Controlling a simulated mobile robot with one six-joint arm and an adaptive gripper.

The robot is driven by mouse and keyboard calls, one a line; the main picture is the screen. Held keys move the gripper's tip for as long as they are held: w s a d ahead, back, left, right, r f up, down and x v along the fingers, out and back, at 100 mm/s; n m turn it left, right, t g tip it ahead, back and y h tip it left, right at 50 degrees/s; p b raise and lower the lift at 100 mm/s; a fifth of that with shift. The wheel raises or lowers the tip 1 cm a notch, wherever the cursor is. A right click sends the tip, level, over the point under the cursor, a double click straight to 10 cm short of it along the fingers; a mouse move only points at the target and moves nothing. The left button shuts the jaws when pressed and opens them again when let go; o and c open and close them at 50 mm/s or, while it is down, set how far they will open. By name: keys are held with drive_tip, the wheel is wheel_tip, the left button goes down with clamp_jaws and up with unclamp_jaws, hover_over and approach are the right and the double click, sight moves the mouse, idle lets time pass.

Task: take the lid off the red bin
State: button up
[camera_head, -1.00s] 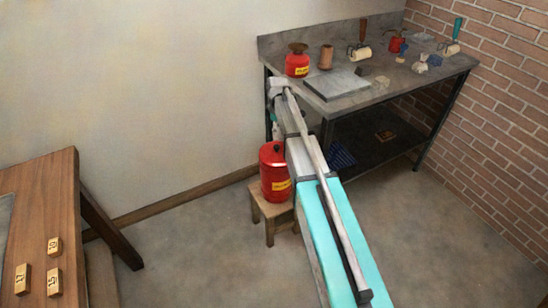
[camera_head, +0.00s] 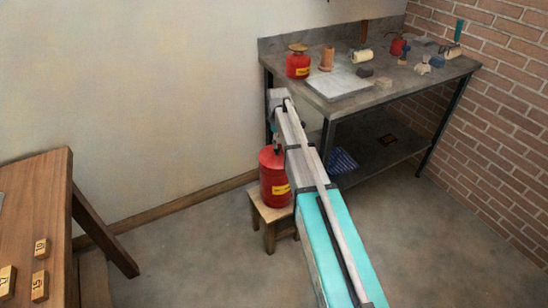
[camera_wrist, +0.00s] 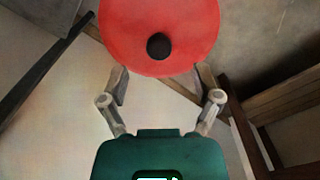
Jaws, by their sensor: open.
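The red bin (camera_head: 272,190), a round can with a yellow label, stands upright on a small wooden stool. Its red lid (camera_wrist: 135,25) with a round black knob (camera_wrist: 159,46) fills the top middle of the wrist view. The lid is on the bin. My gripper (camera_wrist: 160,72) is open and empty, its two fingers spread on either side below the knob in the picture. In the head view my gripper is just above the bin's top, partly hidden by my arm. I see no contact with the knob.
A grey workbench (camera_head: 290,88) stands behind, bearing a smaller red can (camera_head: 298,66), a grey slab (camera_head: 340,84) and several small items. The wooden stool (camera_head: 257,211) is close to the wall. A wooden table (camera_head: 45,190) with numbered blocks is at left. Floor between is clear.

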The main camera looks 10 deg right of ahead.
sight(277, 150)
drive_tip(key=shift+s+f+b, duration=0.1)
drive_tip(key=shift+f+b, duration=2.5)
drive_tip(key=shift+f, duration=0.05)
clamp_jaws()
